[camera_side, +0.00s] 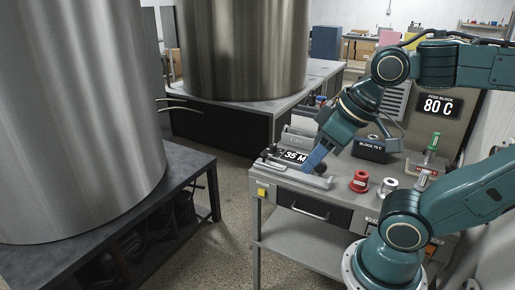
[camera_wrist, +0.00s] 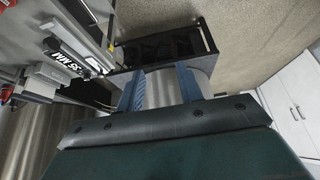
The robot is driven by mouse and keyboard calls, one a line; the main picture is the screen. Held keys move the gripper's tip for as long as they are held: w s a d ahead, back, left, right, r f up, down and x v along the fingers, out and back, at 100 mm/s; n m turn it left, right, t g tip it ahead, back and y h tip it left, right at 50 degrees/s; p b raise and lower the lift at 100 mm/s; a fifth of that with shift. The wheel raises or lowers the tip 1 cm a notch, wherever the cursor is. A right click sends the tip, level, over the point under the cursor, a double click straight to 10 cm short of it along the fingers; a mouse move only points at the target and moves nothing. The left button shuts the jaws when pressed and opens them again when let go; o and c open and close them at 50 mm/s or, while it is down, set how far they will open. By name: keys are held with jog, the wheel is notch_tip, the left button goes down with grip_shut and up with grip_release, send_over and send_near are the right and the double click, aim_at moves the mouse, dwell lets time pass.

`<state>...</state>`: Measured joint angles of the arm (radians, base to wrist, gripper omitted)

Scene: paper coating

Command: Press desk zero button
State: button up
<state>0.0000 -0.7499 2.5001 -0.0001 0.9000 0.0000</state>
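My gripper (camera_side: 316,160) has blue fingers and hangs over the left part of the grey desk (camera_side: 290,181), close to a display (camera_side: 295,156) that appears to read "35 M". In the wrist view the two fingers of my gripper (camera_wrist: 160,88) stand apart with nothing held between them. The display (camera_wrist: 68,56) reads "35 MM" there, left of the fingers. A small yellow button-like part (camera_side: 262,191) sits on the desk's front left corner, below and left of my gripper. I cannot read a zero label on any button.
On the desk are a red spool (camera_side: 359,182), a silver spool (camera_side: 388,187), a black block heater display (camera_side: 370,149) and a green-handled tool (camera_side: 431,150). A panel (camera_side: 437,106) reads 80 C. Large metal cylinders (camera_side: 75,110) stand left; the floor between is open.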

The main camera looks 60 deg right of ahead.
grip_shut()
dwell(1.6)
